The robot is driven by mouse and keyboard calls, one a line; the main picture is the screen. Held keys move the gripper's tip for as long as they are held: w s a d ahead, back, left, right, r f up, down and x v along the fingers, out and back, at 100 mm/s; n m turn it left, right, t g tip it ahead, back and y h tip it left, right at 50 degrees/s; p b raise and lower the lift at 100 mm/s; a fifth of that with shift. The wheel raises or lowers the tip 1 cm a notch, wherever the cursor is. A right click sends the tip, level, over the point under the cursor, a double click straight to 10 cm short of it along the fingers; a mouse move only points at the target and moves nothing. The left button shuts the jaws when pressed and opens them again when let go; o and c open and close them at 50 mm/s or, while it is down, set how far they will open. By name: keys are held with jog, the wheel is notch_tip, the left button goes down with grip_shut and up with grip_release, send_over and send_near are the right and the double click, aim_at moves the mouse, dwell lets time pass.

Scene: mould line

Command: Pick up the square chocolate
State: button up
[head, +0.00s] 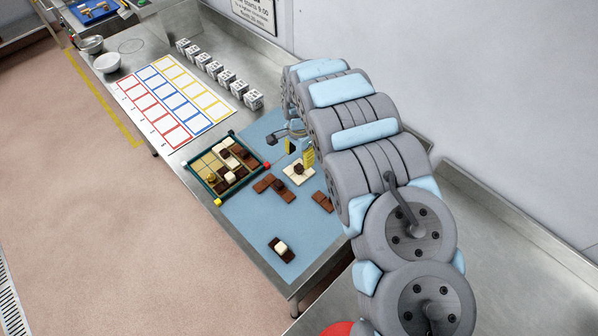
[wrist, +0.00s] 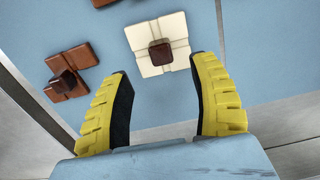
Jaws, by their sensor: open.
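A cream-white square chocolate (head: 291,178) with grooves lies flat on the blue mat, and a small dark brown block sits on its middle. In the wrist view, the white square chocolate (wrist: 174,26) and its dark block (wrist: 160,52) lie just beyond the fingertips. My gripper (wrist: 163,68) is open and empty, with its yellow fingers apart and the square ahead of the gap. In the head view my gripper (head: 301,153) is over the mat at the far edge of the square, partly hidden by my arm.
Brown chocolate pieces (head: 275,187) lie left of the square, and another brown piece (head: 322,201) lies to its right. A divided tray (head: 215,193) with chocolates stands further left. A dark piece with a white block (head: 281,248) lies near the front of the blue mat (head: 245,215).

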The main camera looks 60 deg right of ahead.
aim_at(299, 167)
jog(key=shift+f, duration=0.75)
jog(key=shift+a+f, duration=0.1)
jog(key=shift+f, duration=2.2)
grip_shut()
